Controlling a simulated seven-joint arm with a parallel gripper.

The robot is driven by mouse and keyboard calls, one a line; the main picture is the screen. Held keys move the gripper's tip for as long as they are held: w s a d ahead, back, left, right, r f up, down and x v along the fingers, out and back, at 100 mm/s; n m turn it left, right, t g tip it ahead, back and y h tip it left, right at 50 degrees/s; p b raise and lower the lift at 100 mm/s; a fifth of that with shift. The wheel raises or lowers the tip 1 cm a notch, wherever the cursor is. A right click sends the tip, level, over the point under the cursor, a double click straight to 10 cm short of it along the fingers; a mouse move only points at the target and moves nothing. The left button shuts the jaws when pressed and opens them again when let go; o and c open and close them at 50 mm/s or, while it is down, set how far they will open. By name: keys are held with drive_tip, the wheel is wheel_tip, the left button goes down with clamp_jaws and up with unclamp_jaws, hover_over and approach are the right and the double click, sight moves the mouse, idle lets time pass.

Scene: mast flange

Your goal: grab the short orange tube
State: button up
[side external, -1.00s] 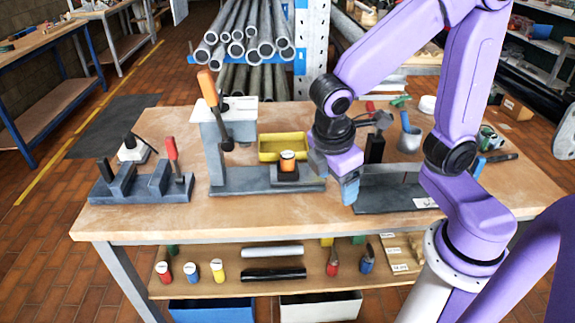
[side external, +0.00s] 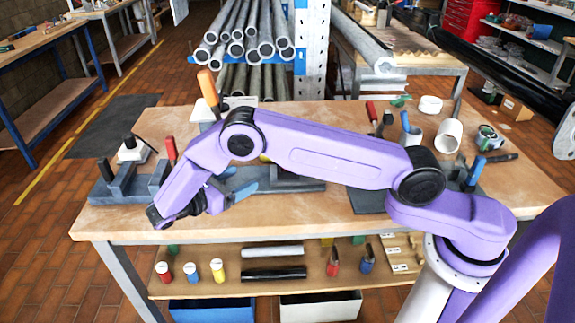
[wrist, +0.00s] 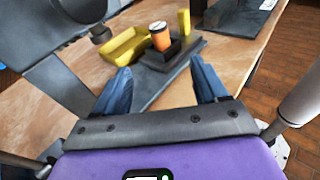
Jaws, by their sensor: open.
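The short orange tube (wrist: 160,40) stands upright with a pale top in a dark square holder on a grey base plate (wrist: 152,88). In the side view my arm hides it. My gripper (wrist: 160,66) is open, with its two blue fingers apart and nothing between them. In the wrist view the tube appears beyond the fingertips, roughly midway between them, with a gap left. In the side view my gripper (side external: 237,182) points right, low over the bench, at the left part of the base plate.
A press with an orange handle (side external: 208,88) stands behind my arm. A grey fixture with a red handle (side external: 171,150) is at the left. The bench front is clear.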

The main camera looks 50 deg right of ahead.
drive_tip(key=f, duration=0.1)
drive_tip(key=h, duration=0.1)
drive_tip(key=f, duration=0.1)
drive_tip(key=shift+w+d+f+h, duration=0.15)
drive_tip(key=shift+w+f+h, duration=0.15)
drive_tip(key=shift+h, duration=0.1)
drive_tip(key=shift+d, duration=0.15)
drive_tip(key=d, duration=1.7)
drive_tip(key=shift+s+d+f, duration=0.1)
drive_tip(key=shift+s+d, duration=0.05)
drive_tip(key=shift+s, duration=0.25)
drive_tip(key=c, duration=1.1)
